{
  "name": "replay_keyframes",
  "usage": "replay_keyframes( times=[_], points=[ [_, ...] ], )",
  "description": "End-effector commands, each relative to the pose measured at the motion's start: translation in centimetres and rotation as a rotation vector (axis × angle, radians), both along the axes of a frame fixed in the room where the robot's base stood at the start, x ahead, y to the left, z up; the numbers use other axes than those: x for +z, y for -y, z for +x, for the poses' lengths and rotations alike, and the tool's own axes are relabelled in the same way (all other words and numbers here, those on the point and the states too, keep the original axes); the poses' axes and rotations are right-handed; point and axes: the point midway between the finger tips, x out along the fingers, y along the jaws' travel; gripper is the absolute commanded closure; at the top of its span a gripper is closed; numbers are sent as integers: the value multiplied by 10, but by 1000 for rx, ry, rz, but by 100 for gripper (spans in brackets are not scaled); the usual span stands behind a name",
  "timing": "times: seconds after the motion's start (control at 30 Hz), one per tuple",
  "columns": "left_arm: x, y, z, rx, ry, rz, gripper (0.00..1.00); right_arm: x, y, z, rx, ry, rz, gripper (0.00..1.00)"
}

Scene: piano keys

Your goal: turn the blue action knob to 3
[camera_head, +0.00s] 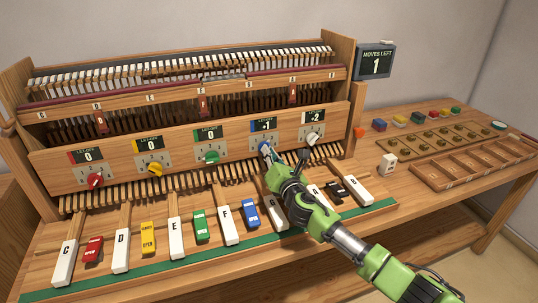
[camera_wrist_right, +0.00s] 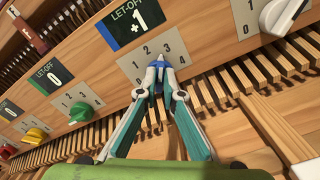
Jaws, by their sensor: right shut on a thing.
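The blue knob (camera_head: 264,147) is on the wooden front panel, below a "LET-OFF" display (camera_head: 263,125) reading +1. My left gripper is not in view.
A white knob (camera_head: 313,138) is right of the blue one; green (camera_head: 211,157), yellow (camera_head: 155,169) and red (camera_head: 95,180) knobs are to the left. Labelled keys stand below, partly behind my right arm. A screen (camera_head: 375,63) reads "MOVES LEFT 1".

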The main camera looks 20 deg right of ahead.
Motion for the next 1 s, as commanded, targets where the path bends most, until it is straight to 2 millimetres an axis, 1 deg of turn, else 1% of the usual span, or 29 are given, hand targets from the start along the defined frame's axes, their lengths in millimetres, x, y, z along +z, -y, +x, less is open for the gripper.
replay_keyframes(
  times=[0.2,0.4,0.93,0.97,1.0],
  points=[
    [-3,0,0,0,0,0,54,-1,1,0,-1,-4,125,100],
    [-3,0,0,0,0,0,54,-1,1,0,-1,-6,190,100],
    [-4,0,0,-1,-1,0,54,0,1,0,-2,-7,213,100],
    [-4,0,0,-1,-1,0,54,0,1,0,-2,-7,213,87],
    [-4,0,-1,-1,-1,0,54,0,1,0,-2,-7,213,77]
  ],
)
